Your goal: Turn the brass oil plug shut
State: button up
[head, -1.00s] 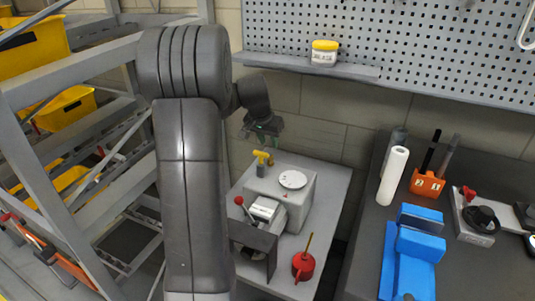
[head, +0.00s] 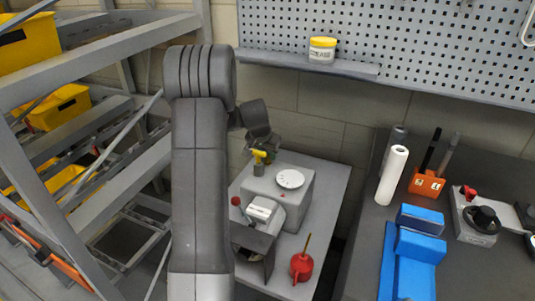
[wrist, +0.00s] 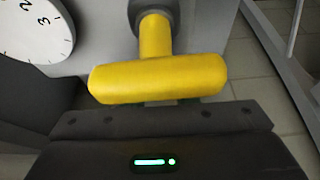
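A yellow T-shaped handle (head: 260,156) stands at the back left of the grey machine box (head: 284,201). In the wrist view the handle (wrist: 158,78) fills the middle, its crossbar lying side to side on a yellow stem that runs into a grey collar. My gripper (head: 263,145) is right at the handle, reaching down from above and behind. Its dark body (wrist: 160,145) shows along the bottom of the wrist view, close to the crossbar. Whether it touches the handle, and how far its fingers are apart, I cannot tell. No separate brass plug shows clearly now.
A white dial (head: 290,179) sits on the box beside the handle. A red-knobbed lever (head: 236,201) and a red oil can (head: 302,266) stand in front. A shelf rack (head: 90,110) is on the left and a dark workbench (head: 366,235) on the right.

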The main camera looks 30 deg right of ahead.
grip_shut()
jog(key=shift+f+m+b, duration=0.1)
jog(key=shift+m+b, duration=0.4)
jog(key=shift+b, duration=0.15)
jog(key=shift+m, duration=0.3)
jog(key=shift+o, duration=1.1)
grip_release()
jog(key=shift+g, duration=0.3)
jog(key=shift+r, duration=0.2)
jog(key=v, duration=1.3)
jog(key=shift+s+a+r, duration=0.2)
jog(key=shift+a+r, duration=0.05)
jog(key=shift+r, duration=0.05)
